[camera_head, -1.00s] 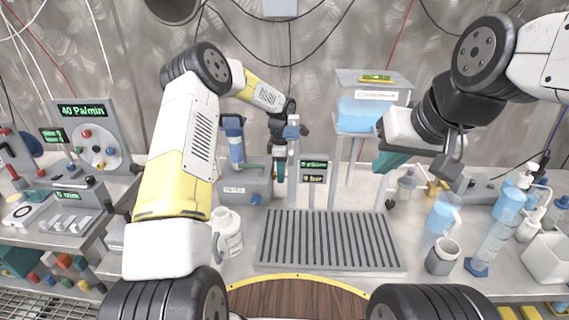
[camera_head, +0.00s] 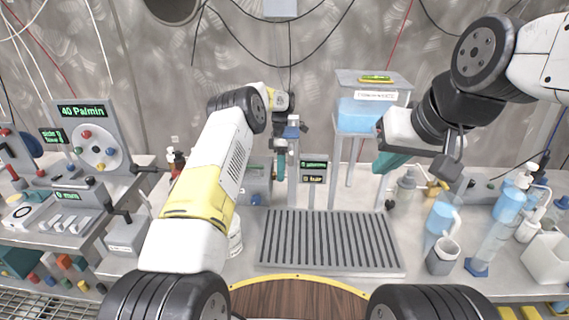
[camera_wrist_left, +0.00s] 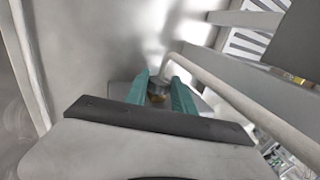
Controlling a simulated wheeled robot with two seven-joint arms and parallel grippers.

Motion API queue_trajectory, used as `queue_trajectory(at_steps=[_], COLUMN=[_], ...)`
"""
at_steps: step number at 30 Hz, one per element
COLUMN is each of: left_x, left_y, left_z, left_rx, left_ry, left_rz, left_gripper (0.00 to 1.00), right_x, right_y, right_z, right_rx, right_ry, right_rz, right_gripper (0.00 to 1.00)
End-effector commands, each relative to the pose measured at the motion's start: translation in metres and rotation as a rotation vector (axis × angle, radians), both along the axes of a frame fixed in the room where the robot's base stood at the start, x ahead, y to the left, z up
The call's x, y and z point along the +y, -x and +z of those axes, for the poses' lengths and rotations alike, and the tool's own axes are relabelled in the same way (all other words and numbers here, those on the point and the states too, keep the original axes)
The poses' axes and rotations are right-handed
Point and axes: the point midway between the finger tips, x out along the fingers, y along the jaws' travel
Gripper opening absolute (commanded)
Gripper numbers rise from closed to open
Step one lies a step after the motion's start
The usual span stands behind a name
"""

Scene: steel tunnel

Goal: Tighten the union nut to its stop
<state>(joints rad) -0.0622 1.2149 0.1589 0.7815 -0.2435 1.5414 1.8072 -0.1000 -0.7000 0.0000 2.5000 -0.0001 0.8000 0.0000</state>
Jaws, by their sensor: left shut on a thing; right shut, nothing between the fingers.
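My left gripper (camera_head: 281,163) reaches past the drip grate to the fittings beside a grey upright post (camera_head: 294,165). A pale bent pipe (camera_wrist_left: 220,90) runs close by on the right there. In the head view the nut is hidden behind the fingers and wrist. How tight it is cannot be seen. My right gripper (camera_head: 388,160) is shut and empty, held at the right in front of the blue tank's stand.
A water tank (camera_head: 362,117) stands on legs behind the grate (camera_head: 330,240). A small display (camera_head: 314,171) is beside the post. A clear jug (camera_head: 443,216), a grey cup (camera_head: 443,258) and bottles crowd the right. A white jug (camera_head: 236,240) is partly behind my left arm.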

Motion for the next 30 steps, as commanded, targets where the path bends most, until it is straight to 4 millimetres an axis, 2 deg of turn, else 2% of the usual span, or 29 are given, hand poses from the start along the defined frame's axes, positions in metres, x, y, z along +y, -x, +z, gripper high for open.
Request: queue_trajectory(at_steps=[11, 12, 15, 30], left_x=[0.0009, 0.001, 0.0008, 0.0017], left_y=[-0.0011, -0.0011, -0.0009, 0.0], left_z=[0.0007, 0.0007, 0.0007, 0.0009], left_rx=[0.007, 0.007, 0.007, -0.024], left_ry=[-0.001, -0.001, -0.001, -0.001], left_rz=[-0.001, -0.001, -0.001, 0.001], left_gripper=[0.0, 0.36, 0.52, 0.52], right_x=[0.0, 0.0, 0.0, 0.0], right_y=[0.0, 0.0, 0.0, 0.0], right_z=[0.0, 0.0, 0.0, 0.0], right_rx=[0.0, 0.0, 0.0, 0.0], right_ry=[0.0, 0.0, 0.0, 0.0], right_rz=[0.0, 0.0, 0.0, 0.0], right_gripper=[0.0, 0.0, 0.0, 0.0])
